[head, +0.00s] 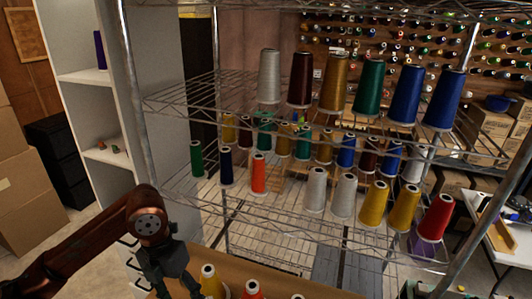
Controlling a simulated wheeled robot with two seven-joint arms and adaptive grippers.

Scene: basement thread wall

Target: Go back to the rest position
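My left gripper (176,284) hangs at the bottom left of the head view, pointing down, at the end of my reddish-brown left arm. Its dark fingers look spread apart, with the tips close to the bottom edge of the picture. I see nothing between them. It is in front of the wire shelf rack (335,228) and just left of a yellow thread cone (211,281) on a brown wooden surface (277,277). My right gripper is out of view.
Thread cones, such as a red one (436,217) and a green one (369,88), stand on the wire shelves. A red cone (253,290) is at the bottom edge. A white cabinet (88,45) and cardboard boxes (22,205) are at left, a white table (503,232) at right.

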